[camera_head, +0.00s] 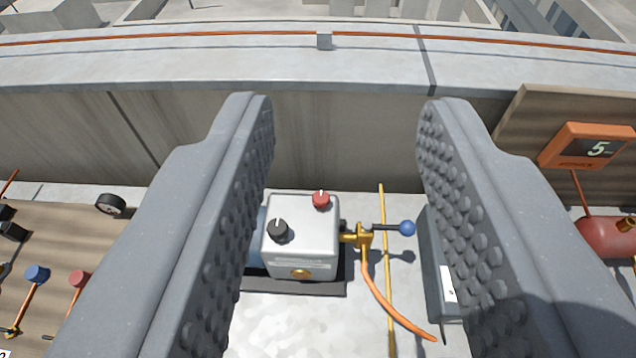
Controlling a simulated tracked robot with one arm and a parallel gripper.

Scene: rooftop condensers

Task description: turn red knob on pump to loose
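The pump (302,240) is a light grey box on a dark base, standing on the pale floor below the middle of the camera view. Its red knob (320,200) sits on the top face at the back right, with a pale pointer mark. A black knob (278,231) sits at the front left of the same face. My gripper (345,115) is open and empty, its two grey studded fingers wide apart. The pump shows between the fingers, apart from them. The left finger hides part of the pump's left side.
A brass valve (364,237) with a blue-ended lever (407,228) and copper hose stands right of the pump. A grey case (441,270) is partly behind the right finger. A parapet wall (330,140) runs behind. Gauges and valves lie left; a red tank (606,238) stands right.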

